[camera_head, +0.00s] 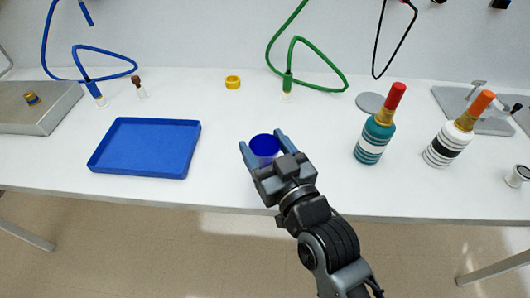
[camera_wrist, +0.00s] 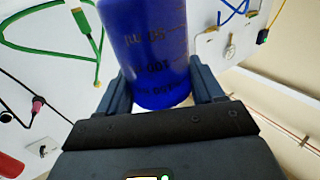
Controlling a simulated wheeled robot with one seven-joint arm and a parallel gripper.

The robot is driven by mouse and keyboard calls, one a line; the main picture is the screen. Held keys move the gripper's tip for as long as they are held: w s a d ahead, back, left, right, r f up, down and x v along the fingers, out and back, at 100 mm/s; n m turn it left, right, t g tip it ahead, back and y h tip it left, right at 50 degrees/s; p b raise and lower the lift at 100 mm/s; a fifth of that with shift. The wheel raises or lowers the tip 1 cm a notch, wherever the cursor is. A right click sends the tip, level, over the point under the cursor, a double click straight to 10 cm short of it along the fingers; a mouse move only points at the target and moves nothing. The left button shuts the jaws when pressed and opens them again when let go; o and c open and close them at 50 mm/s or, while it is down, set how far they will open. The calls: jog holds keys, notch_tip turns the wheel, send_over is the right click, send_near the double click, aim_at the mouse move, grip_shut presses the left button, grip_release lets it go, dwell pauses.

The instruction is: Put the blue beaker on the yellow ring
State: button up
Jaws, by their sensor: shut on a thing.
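The blue beaker (camera_head: 265,145) is near the front of the white table, between the two fingers of my gripper (camera_head: 263,147). My gripper is shut on the beaker. In the wrist view the beaker (camera_wrist: 150,50) fills the space between the fingers (camera_wrist: 160,90), and its dark volume markings show. Whether its base touches the table is hidden by the gripper. A small yellow ring (camera_head: 233,82) lies on the table farther back and slightly left of the beaker, with nothing on it.
A blue tray (camera_head: 146,174) lies left of my gripper. A teal bottle (camera_head: 371,141) and a white striped bottle (camera_head: 449,143) stand to the right. Blue (camera_head: 91,84) and green (camera_head: 289,78) hoses hang at the back. The table between beaker and ring looks clear.

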jog(key=shift+f, duration=1.45)
jog(key=shift+f, duration=0.15)
jog(key=o, duration=1)
jog(key=shift+s+r, duration=0.1)
jog(key=shift+r, duration=0.1)
jog(key=b+v, duration=0.2)
jog(key=v, duration=1)
jog(key=shift+d+f, duration=0.1)
